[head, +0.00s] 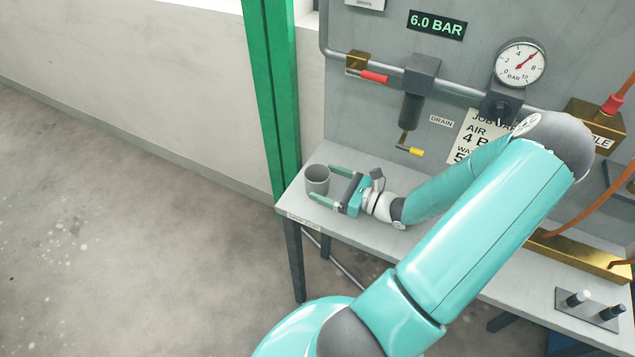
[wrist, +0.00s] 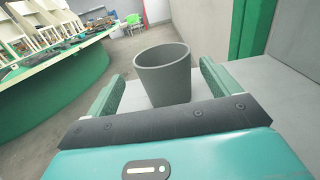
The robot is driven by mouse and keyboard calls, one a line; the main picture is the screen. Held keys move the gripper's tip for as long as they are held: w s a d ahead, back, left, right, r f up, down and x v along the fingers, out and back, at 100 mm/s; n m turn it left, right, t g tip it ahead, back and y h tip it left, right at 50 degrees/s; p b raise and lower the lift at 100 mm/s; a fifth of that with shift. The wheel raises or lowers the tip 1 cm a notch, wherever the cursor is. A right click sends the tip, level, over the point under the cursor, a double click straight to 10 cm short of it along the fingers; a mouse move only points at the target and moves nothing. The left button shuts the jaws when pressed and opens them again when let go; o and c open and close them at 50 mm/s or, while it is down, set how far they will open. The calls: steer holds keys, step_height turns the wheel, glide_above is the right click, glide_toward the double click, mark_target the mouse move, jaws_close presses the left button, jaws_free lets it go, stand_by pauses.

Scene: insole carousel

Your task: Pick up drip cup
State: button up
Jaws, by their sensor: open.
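The drip cup (head: 317,180) is a plain grey, open-topped cup standing upright at the left end of the grey bench. It also shows in the wrist view (wrist: 163,76), where it looks empty inside as far as I can see. My gripper (head: 320,183) is open, with its green fingers reaching along either side of the cup. In the wrist view the cup stands between the two fingers (wrist: 157,92), nearer the right one, and its lower part is partly hidden behind the gripper's dark front edge. I cannot tell whether either finger touches it.
A green post (head: 272,90) rises just behind the bench's left end. The bench top (head: 480,262) ends close to the cup. A filter with a yellow-handled drain (head: 409,149) hangs above the bench. A brass bar (head: 580,258) and a small block with pegs (head: 590,308) are at right.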

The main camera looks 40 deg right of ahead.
mark_target(307, 173)
steer(key=shift+d+x, duration=0.1)
steer(key=shift+x, duration=1.25)
steer(key=shift+d+x, duration=0.15)
steer(key=shift+x, duration=1.25)
steer(key=c, duration=1.1)
steer(key=shift+o, duration=0.2)
steer(key=shift+w+r, duration=0.1)
steer(key=shift+r, duration=0.1)
